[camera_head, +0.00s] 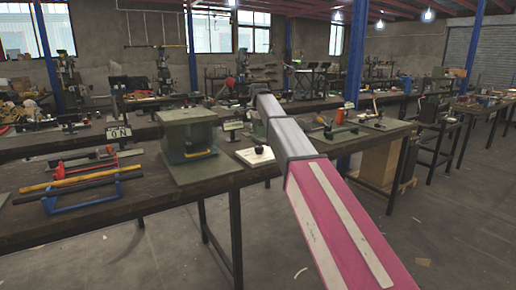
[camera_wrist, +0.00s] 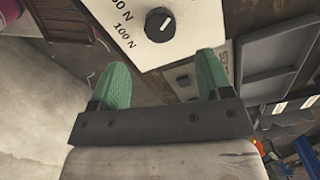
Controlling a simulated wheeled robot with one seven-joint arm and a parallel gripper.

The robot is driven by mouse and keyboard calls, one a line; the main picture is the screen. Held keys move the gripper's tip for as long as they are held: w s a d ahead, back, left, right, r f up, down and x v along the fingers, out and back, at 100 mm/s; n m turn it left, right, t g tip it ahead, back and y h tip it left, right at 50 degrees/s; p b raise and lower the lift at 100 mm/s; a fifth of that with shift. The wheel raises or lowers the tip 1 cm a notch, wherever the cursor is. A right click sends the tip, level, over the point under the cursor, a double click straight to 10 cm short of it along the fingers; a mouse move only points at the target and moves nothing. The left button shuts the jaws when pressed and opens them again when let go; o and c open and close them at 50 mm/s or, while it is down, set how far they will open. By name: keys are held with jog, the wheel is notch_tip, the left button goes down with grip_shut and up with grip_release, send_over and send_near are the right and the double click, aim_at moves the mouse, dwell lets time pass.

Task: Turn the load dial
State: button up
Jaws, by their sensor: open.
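The load dial is a round black knob (camera_wrist: 160,24) with a white pointer line, on a white plate (camera_wrist: 125,52) printed with "100 N" and another partly cut-off force marking. In the head view the plate (camera_head: 254,158) lies on the workbench beside the green-grey press (camera_head: 188,160), with the small dark knob on top. My gripper (camera_wrist: 162,77) shows two green fingertips spread apart with nothing between them. In the wrist view the knob is ahead of the gap between the fingers, apart from both. In the head view my arm reaches over the bench and my gripper cannot be made out.
A blue rack (camera_head: 90,192) with several bars lies at the bench's front left. Aisle floor is open in front.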

aim_at(259, 147)
notch_tip(259, 147, down, 9)
jog(key=shift+r, duration=0.2)
dwell(0.3)
jog(key=c, duration=0.9)
